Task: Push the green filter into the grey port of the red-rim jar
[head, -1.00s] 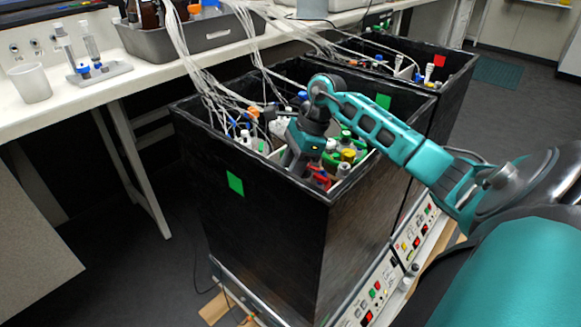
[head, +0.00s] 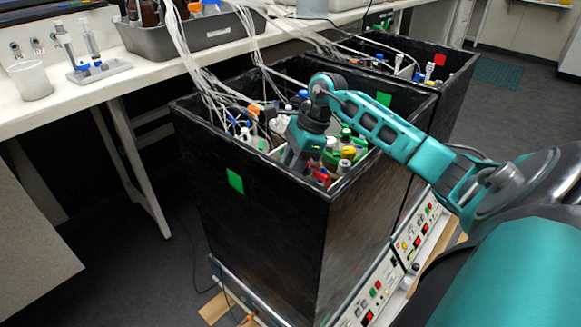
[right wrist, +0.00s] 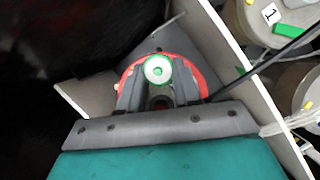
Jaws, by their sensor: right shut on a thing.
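In the right wrist view my right gripper (right wrist: 159,94) is shut on the green filter (right wrist: 158,69), a round piece with a green ring and a pale centre. The filter is over the red-rim jar (right wrist: 196,72), whose red rim curves around behind the fingers. A dark round opening shows between the fingers below the filter; I cannot tell if it is the grey port. In the head view my right arm reaches down into the near black box, and the gripper (head: 298,158) is near the red rim (head: 322,174). My left gripper is not in view.
The near black box (head: 262,220) has high walls around several jars with coloured caps. White tubes (head: 200,75) run from the bench into it. A pale divider (right wrist: 236,50) stands close to the gripper, with more jars beyond. A second black box (head: 455,85) stands behind.

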